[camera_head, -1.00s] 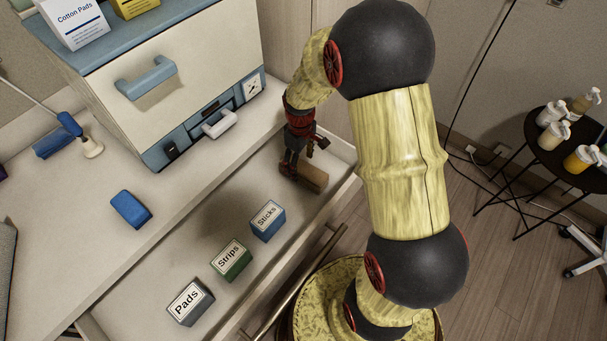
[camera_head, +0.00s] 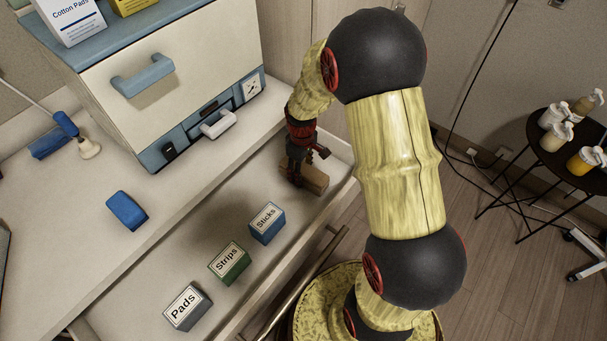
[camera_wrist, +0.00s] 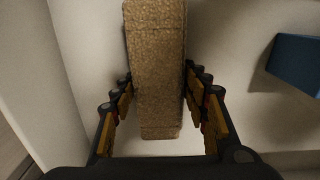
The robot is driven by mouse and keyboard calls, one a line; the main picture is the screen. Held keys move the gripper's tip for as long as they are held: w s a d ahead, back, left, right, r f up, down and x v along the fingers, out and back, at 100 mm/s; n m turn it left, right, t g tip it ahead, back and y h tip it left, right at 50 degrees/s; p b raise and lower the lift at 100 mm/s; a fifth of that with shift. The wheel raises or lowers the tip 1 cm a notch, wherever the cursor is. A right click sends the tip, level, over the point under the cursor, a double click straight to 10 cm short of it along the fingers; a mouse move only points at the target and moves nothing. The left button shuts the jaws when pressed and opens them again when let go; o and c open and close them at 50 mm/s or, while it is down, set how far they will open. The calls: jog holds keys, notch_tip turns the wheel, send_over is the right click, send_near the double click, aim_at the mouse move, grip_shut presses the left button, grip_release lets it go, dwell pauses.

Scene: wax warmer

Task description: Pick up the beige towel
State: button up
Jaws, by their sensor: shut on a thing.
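The beige towel (camera_head: 312,178) is a brownish folded block in the far right end of the open drawer (camera_head: 196,262). It also shows large in the wrist view (camera_wrist: 158,75), between the two fingers. My gripper (camera_head: 296,178) reaches down to the towel from above, and in the wrist view (camera_wrist: 160,108) its fingers stand on either side and are shut on it. The towel appears at or very near the drawer floor; I cannot tell whether it is lifted.
Boxes labelled Sticks (camera_head: 267,223), Strips (camera_head: 229,263) and Pads (camera_head: 187,307) stand in the drawer. A blue block (camera_head: 127,210) lies on the counter beside the wax warmer cabinet (camera_head: 165,90). A black side table (camera_head: 560,150) with bottles stands at right.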

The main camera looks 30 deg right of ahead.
jog(key=c, duration=0.6)
jog(key=shift+o, duration=0.2)
